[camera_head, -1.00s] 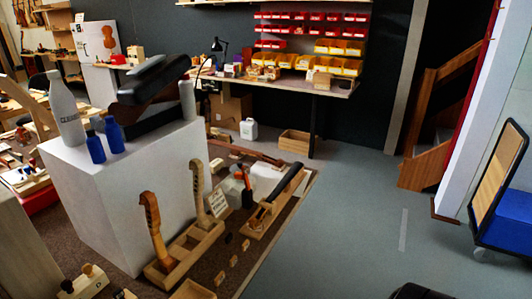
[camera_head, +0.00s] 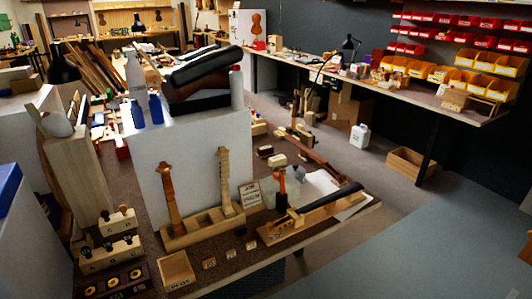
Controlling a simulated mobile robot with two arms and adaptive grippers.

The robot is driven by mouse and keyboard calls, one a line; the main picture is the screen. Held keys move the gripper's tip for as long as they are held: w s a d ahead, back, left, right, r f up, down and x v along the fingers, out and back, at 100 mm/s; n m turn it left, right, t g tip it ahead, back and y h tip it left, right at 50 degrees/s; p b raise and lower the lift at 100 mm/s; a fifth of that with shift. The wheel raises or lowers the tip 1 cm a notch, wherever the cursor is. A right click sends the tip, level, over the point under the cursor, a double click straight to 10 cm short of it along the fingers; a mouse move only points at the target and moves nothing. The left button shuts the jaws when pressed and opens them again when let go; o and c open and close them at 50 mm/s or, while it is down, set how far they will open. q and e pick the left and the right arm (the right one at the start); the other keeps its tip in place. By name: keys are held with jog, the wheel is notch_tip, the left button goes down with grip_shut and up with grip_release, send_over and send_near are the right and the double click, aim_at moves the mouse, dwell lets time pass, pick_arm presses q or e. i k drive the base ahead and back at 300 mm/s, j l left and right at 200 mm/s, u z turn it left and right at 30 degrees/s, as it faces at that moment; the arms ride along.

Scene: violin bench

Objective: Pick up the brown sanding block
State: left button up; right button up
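A small dark brown block (camera_head: 265,151) lies on the brown bench top, behind the hammer and right of the white box. It looks like the brown sanding block, but it is too small to be sure. A paler block (camera_head: 278,160) lies just in front of it, and another brown block (camera_head: 299,169) seems to lie to its right. Neither of my grippers shows in the head view.
A large white box (camera_head: 195,160) stands behind the rack.

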aim_at(264, 151)
jog(key=u, duration=0.65)
jog(key=i+l+u, duration=0.15)
jog(key=l+u, duration=0.3)
jog(key=l, duration=0.2)
jog(key=i+l+u, duration=0.1)
jog(key=l+u, duration=0.35)
jog(key=l, duration=0.25)
jog(key=l+u, duration=0.4)
jog(key=l, duration=0.25)
